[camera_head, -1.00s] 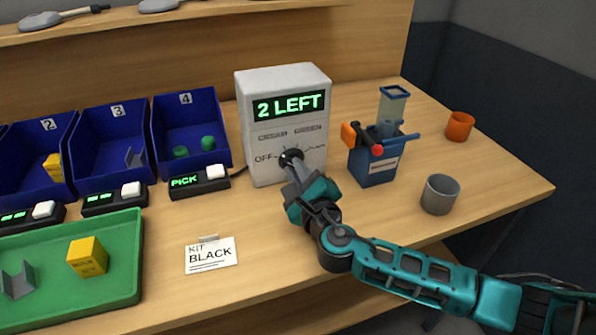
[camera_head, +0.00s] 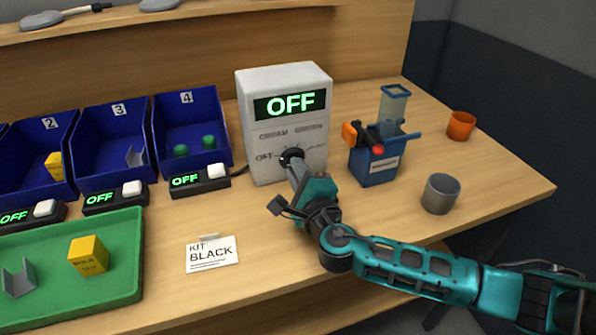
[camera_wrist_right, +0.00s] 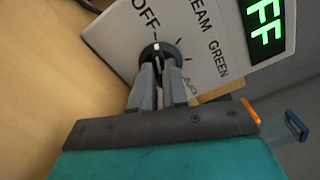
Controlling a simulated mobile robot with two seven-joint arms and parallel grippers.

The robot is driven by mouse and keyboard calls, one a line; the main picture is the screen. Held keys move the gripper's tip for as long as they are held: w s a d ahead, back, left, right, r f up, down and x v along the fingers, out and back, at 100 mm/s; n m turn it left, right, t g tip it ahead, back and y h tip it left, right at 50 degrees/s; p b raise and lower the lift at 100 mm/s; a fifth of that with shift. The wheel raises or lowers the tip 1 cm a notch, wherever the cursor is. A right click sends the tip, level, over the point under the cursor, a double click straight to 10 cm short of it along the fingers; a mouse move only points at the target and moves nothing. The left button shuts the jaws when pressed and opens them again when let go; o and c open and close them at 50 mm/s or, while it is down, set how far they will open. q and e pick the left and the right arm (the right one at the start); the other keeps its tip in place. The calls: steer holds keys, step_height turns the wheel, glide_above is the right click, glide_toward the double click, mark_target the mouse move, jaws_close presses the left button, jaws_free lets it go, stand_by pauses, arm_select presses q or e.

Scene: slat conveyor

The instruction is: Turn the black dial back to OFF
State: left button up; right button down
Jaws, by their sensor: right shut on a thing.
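The white control box (camera_head: 252,95) stands at the back of the bench, and its display (camera_head: 290,103) reads OFF in green. The black dial (camera_head: 291,156) is on its front, beside the printed OFF label. My right gripper (camera_head: 293,164) is shut on the dial, and its fingers hide part of it. In the right wrist view the two fingers (camera_wrist_right: 158,78) pinch the dial (camera_wrist_right: 172,50), whose white mark points up toward the OFF lettering (camera_wrist_right: 145,13). My left gripper is not in view.
Blue bins (camera_head: 222,130) stand left of the box, with button modules (camera_head: 200,181) before them. A green tray (camera_head: 132,262) holds a yellow block (camera_head: 88,256). A blue dispenser (camera_head: 372,172), a grey cup (camera_head: 440,194) and an orange cup (camera_head: 461,126) stand at right.

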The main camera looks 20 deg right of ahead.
steer(key=c, duration=1.1)
jaws_free()
steer(key=shift+c, duration=0.2)
steer(key=s, duration=1.3)
steer(key=shift+d, duration=0.25)
steer(key=shift+w, duration=0.1)
